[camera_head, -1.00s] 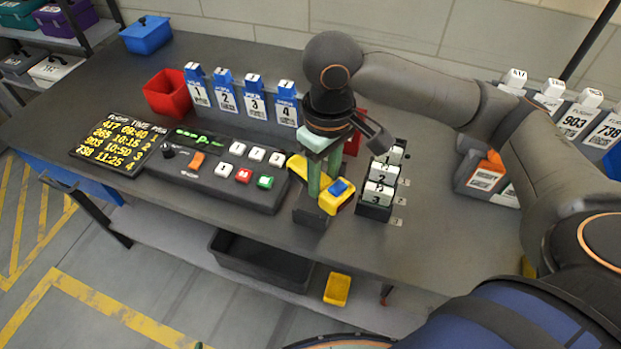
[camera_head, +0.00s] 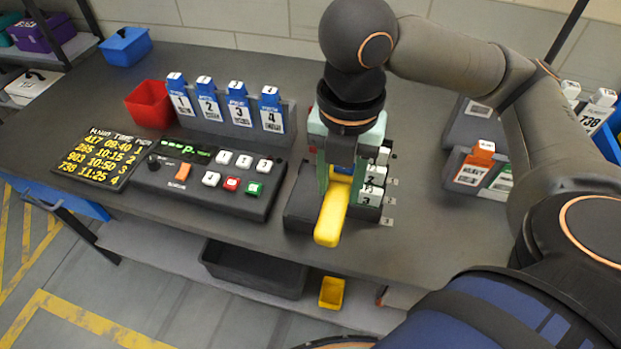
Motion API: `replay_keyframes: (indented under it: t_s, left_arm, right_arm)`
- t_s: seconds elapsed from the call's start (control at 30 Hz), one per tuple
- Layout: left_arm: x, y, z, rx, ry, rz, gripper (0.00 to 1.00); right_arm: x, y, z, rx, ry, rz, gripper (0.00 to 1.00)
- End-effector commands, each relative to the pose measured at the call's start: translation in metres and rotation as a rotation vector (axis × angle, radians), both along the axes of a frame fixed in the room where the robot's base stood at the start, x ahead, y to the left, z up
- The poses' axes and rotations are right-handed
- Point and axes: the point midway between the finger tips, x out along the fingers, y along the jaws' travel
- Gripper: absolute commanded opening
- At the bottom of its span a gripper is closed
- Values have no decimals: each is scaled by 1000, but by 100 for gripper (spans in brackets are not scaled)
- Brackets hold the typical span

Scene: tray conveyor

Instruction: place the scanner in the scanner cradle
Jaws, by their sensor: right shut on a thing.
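The yellow scanner (camera_head: 331,222) is in my right gripper (camera_head: 338,185), whose green fingers are shut on it from both sides. Its long yellow handle points toward the table's front edge. The dark scanner cradle (camera_head: 299,207) stands directly under and beside it, showing mostly to the left of the handle. The gripper and scanner hide part of the cradle, and I cannot tell whether the scanner touches it. My left gripper is not in view.
A rack of numbered white blocks (camera_head: 369,199) stands close to the right of the gripper. A control panel (camera_head: 205,184) with buttons lies to the left. Blue numbered tags in a holder (camera_head: 239,131) stand behind it.

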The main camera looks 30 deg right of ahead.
Motion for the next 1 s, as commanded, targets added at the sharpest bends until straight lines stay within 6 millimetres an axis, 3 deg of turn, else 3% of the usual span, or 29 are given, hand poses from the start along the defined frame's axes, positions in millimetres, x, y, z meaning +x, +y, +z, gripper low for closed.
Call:
replay_keyframes:
  t_s: [0.37,0.5,0.87,1.0]
  left_arm:
    - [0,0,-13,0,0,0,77]
    - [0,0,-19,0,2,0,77]
    - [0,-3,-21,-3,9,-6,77]
    - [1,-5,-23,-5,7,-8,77]
  right_arm:
    - [81,-26,-39,0,3,-4,0]
    - [102,-33,-67,-1,3,-2,0]
    - [125,-40,-94,0,0,1,0]
    - [128,-42,-114,-1,3,2,0]
